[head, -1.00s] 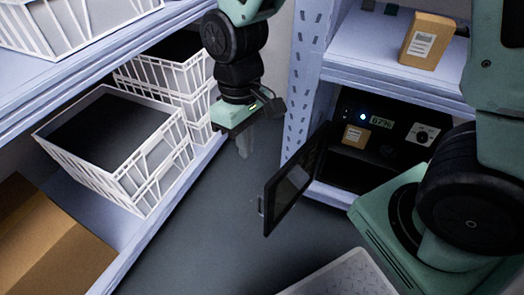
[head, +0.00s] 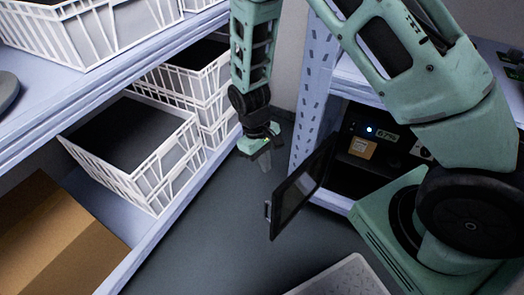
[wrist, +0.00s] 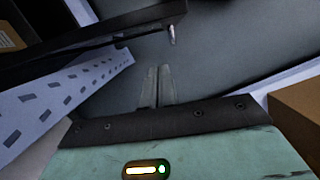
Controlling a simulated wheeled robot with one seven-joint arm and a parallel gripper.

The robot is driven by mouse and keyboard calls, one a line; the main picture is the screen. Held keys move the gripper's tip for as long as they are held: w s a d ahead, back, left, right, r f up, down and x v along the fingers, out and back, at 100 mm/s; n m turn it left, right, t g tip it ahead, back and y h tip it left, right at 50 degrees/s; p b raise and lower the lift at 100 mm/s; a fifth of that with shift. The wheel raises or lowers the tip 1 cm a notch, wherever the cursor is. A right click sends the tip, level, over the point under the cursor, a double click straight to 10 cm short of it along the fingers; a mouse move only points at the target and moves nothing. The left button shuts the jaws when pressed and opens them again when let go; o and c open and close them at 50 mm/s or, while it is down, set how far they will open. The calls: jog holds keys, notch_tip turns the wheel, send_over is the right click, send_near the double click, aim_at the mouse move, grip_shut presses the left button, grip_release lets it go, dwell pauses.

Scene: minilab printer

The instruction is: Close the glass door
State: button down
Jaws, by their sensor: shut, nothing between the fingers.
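The glass door (head: 301,190) is a dark, framed panel standing open, swung out from the front of the black printer (head: 352,184) in the right-hand shelf. Its small metal handle (head: 267,210) is at the free edge. In the wrist view, the door (wrist: 110,40) crosses the upper left as a dark bar, with the handle (wrist: 172,33) at its right end. My gripper (head: 265,170) points down, shut and empty, to the left of and behind the door in the head view. Its fingers (wrist: 157,76) appear below the handle in the wrist view, apart from it.
A perforated shelf post (head: 306,95) stands close behind my gripper and the door; it also shows in the wrist view (wrist: 65,100). White crates (head: 150,165) and a cardboard box (head: 50,235) fill the left shelf. The grey floor (head: 215,240) between is clear.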

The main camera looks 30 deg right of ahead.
jog(key=s, duration=0.1)
jog(key=s+d, duration=0.1)
jog(key=s+f, duration=0.1)
jog(key=s, duration=0.1)
jog(key=shift+d+b, duration=0.3)
jog(key=shift+b, duration=0.05)
